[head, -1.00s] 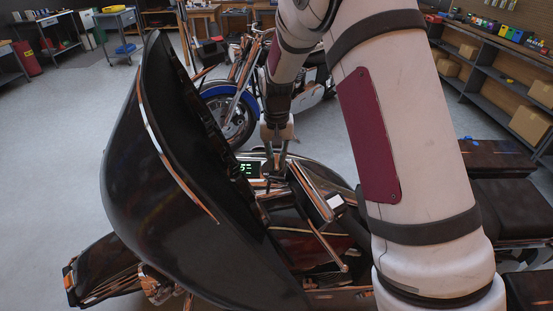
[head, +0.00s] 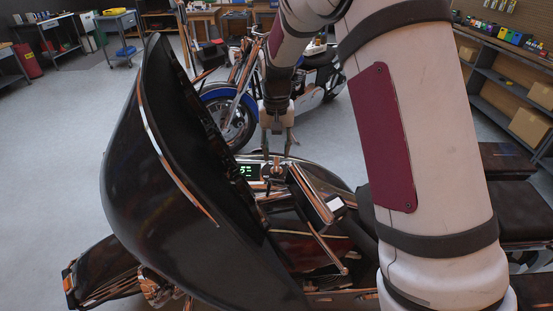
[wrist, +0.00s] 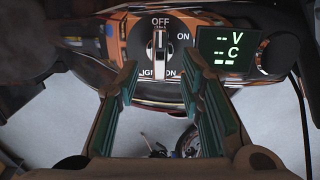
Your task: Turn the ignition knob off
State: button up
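The ignition knob (wrist: 158,55) shows in the wrist view on a round dark dial plate. Its silver bar stands upright in the picture, its upper end at the OFF mark; the ON mark is to its right. In the head view the knob (head: 278,171) is small, on the motorcycle's dash. My gripper (head: 277,153) is just above it, with its two fingers apart. In the wrist view my gripper (wrist: 160,82) is open with nothing between the green-padded fingertips, which sit below and to either side of the knob, apart from it.
A lit display (wrist: 230,47) with green V and C lines is right of the dial. The black fairing (head: 165,170) rises close on the left of my gripper. A chrome handlebar part (head: 316,195) lies to the right. Another motorcycle (head: 235,105) stands behind.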

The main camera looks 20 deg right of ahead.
aim_at(276, 165)
notch_tip(276, 165, up, 7)
jog(key=shift+s+r, duration=0.15)
jog(key=shift+s, duration=0.05)
dwell(0.5)
